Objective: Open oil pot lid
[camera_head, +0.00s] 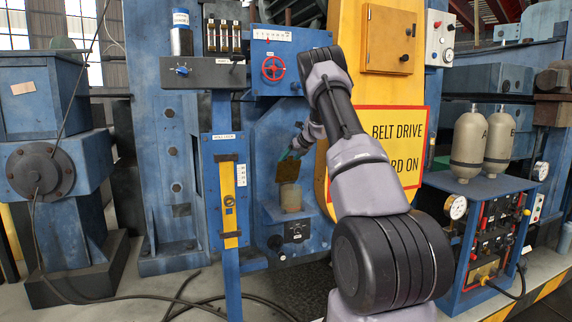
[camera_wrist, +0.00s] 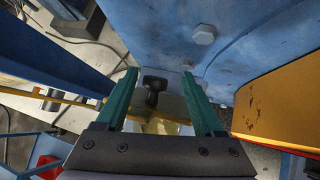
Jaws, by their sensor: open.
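The oil pot (camera_head: 291,197) is a small beige cylinder on a blue ledge at the machine's middle in the head view. A brown squarish piece (camera_head: 287,171) shows just above it; I cannot tell whether it is part of the lid. My gripper (camera_head: 291,154) is just above this piece, partly hidden by my arm. In the wrist view my gripper (camera_wrist: 159,75) is open, its two teal fingers apart. A dark knob (camera_wrist: 155,88) shows between them, with a pale yellowish surface (camera_wrist: 161,126) below. I cannot tell whether the fingers touch the knob.
A blue post with a yellow-striped panel (camera_head: 228,190) stands left of the pot. A yellow guard with a belt drive sign (camera_head: 397,150) is close on the right. A black control box (camera_head: 296,231) sits below the pot.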

